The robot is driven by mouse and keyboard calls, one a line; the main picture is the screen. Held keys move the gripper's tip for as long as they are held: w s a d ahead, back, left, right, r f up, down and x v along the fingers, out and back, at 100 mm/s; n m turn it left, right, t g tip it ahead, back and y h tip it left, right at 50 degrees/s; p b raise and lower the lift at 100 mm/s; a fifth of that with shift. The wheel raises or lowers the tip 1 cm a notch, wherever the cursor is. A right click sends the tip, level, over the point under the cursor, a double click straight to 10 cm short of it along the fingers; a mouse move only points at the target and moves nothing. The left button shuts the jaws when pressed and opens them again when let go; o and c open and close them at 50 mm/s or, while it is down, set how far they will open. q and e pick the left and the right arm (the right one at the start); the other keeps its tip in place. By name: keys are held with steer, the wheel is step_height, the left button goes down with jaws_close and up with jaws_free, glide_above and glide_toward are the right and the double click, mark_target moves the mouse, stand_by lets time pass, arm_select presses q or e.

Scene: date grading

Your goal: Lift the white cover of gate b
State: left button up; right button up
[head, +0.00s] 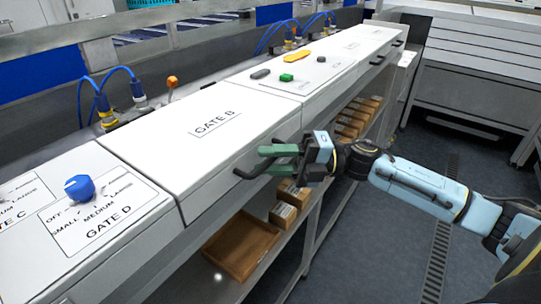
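The white cover of gate b (205,150) is a long, flat box lid labelled GATE B. It lies level and down in the row of white covers. A dark bar handle (246,172) sticks out from its front edge. My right gripper (268,160) is at this handle, its arm coming in from the right. Its two green fingers are apart, one above the other, at the handle's right part. The fingers hide that part, and I cannot tell whether they touch it. My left gripper is not in view.
A panel marked GATE D with a blue knob (79,188) lies at the left. A panel with green (286,77) and orange (298,56) pieces lies beyond the cover. Below are a wooden tray (212,262) and small boxes (292,194). Blue hoses run behind. The right floor is clear.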

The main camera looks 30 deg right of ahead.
steer(key=shift+a, duration=0.1)
jaws_close()
steer(key=shift+w+r, duration=0.1)
stand_by(0.3)
